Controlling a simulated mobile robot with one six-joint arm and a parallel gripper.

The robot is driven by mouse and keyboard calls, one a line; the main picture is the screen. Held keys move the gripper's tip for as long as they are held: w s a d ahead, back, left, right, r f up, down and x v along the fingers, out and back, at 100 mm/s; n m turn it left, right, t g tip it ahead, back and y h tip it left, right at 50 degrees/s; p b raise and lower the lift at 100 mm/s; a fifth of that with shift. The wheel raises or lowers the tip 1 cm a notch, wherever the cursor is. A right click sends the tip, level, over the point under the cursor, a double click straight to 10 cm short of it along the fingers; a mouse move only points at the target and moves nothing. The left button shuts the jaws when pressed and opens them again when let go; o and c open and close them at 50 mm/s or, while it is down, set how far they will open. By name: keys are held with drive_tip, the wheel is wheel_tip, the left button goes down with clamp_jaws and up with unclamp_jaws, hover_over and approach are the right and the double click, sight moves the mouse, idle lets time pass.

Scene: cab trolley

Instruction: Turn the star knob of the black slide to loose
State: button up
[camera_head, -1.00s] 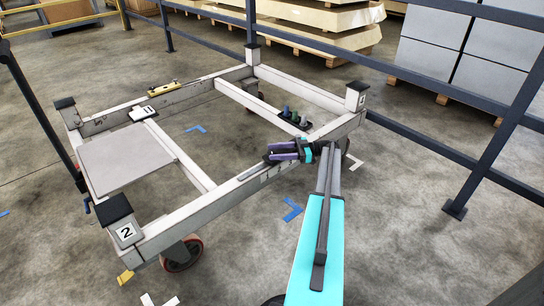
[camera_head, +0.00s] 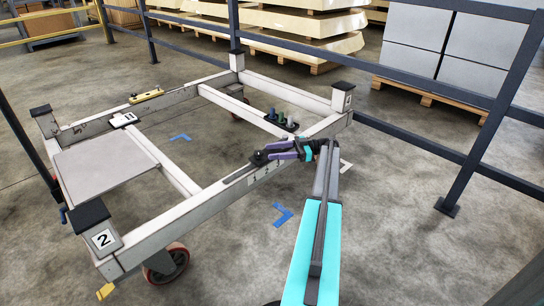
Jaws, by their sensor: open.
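The black slide (camera_head: 238,175) lies on top of the near rail of the white trolley frame (camera_head: 170,226), above a strip with printed numbers (camera_head: 265,172). A small dark round shape at its right end appears to be the star knob (camera_head: 258,158). My gripper (camera_head: 270,153) has purple fingers pointing left along the rail. It is open, with its fingertips right at the knob. I cannot tell whether they touch it or how far around it they reach. The fingers partly hide that stretch of rail, and the knob's turn position is too small to read.
Corner posts with black caps (camera_head: 89,216) rise from the frame. A holder with several dark pegs (camera_head: 282,119) sits behind my gripper. A yellow level-like bar (camera_head: 147,96) lies on the far rail. Blue railings (camera_head: 480,150) stand at the right and back.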

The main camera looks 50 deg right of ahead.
drive_tip(key=shift+b+v, duration=1.1)
drive_tip(key=shift+b, duration=1.2)
drive_tip(key=shift+s+d+f+b, duration=0.15)
drive_tip(key=shift+s+d+b, duration=0.1)
drive_tip(key=shift+b, duration=0.4)
drive_tip(key=shift+r, duration=0.2)
